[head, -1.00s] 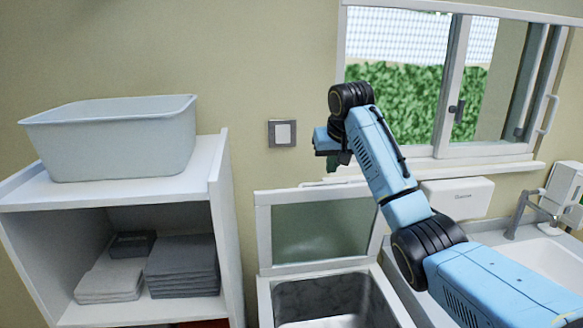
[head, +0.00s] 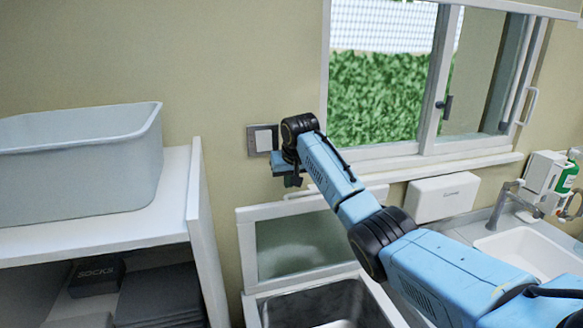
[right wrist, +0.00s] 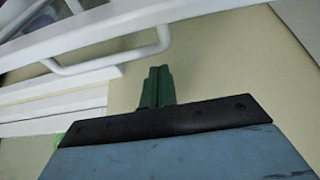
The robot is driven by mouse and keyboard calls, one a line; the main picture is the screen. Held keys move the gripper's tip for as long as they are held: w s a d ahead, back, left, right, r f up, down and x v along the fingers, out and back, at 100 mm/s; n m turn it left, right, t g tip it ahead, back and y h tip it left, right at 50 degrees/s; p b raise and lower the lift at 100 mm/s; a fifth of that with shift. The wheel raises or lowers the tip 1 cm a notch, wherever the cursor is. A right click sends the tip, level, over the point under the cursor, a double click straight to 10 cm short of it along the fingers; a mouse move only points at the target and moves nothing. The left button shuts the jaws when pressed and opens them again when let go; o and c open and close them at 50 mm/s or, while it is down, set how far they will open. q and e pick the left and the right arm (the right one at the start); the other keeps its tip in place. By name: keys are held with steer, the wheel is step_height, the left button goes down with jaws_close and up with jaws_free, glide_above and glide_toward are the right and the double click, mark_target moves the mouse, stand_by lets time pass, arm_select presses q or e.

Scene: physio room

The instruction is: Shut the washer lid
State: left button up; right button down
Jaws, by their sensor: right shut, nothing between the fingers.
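The washer lid (head: 300,243) stands open and upright against the wall, a white frame around a grey-green panel. Below it is the open washer (head: 250,308), with its dark tub showing. My right gripper (head: 290,180) is just above the lid's top edge, in front of the wall, with the arm coming in from the right. In the right wrist view its fingers (right wrist: 157,88) are together with nothing between them. I cannot tell from the head view whether they touch the lid. My left gripper is out of view.
A shelf unit (head: 205,235) with a grey tub (head: 85,165) stands to the left. A sink (head: 525,250) and a white box (head: 440,197) are to the right. In the right wrist view, a white frame with a loop handle (right wrist: 110,65) is near the fingers.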

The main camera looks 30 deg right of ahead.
steer(key=shift+f, duration=0.3)
steer(key=shift+s+a+f+p, duration=0.1)
steer(key=shift+s+a+p, duration=0.15)
steer(key=shift+s, duration=0.35)
steer(key=shift+s+a+f+p, duration=0.15)
steer(key=shift+s+p, duration=0.15)
steer(key=shift+s, duration=0.25)
steer(key=shift+s+a+p, duration=0.2)
steer(key=shift+s+p, duration=0.1)
steer(key=shift+s, duration=0.3)
